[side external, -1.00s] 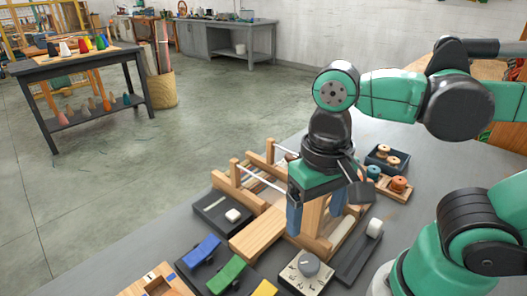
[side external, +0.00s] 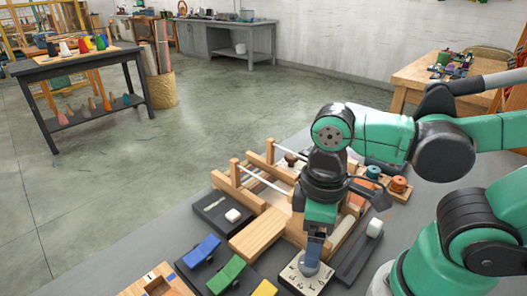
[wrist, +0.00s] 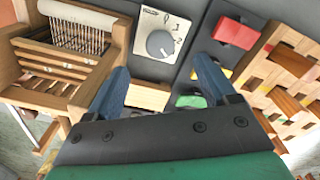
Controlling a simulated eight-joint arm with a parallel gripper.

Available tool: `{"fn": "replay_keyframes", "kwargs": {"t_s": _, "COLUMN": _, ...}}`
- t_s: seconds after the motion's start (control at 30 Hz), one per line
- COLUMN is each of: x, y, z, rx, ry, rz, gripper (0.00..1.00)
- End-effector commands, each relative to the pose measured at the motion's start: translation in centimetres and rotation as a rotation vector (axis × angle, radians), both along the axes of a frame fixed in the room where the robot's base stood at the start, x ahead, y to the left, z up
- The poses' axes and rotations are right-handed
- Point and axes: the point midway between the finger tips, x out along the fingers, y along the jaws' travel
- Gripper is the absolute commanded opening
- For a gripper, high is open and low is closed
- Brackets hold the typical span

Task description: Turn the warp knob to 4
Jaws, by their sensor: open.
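The warp knob is a round grey dial (wrist: 160,44) on a pale square plate with dark marks, seen in the wrist view at top centre. A light pointer line shows on it; I cannot read for sure which number it points at. In the side view the knob (side external: 309,265) and its plate (side external: 303,284) are at bottom centre, the knob partly covered by my gripper. My gripper (side external: 314,245) points down right over the knob. In the wrist view my gripper (wrist: 160,67) is open, its blue fingers left and right of the knob; contact cannot be told.
A wooden loom (side external: 262,185) stands close behind the knob plate. A dark slider block with a white handle (side external: 374,228) is to the right. Blue (side external: 202,251) and green (side external: 227,273) rockers lie left. In the wrist view a red block (wrist: 236,32) is to the right.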

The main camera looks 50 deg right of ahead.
Motion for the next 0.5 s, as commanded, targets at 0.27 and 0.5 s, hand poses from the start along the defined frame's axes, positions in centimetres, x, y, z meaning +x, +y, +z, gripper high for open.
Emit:
{"fn": "replay_keyframes", "kwargs": {"t_s": 0.27, "x": 0.0, "y": 0.0, "z": -3.0, "rx": 0.000, "ry": 0.000, "rz": -0.001, "gripper": 0.78}}
{"fn": "replay_keyframes", "kwargs": {"t_s": 0.5, "x": 0.2, "y": 0.0, "z": -4.8, "rx": 0.000, "ry": 0.000, "rz": -0.001, "gripper": 0.78}}
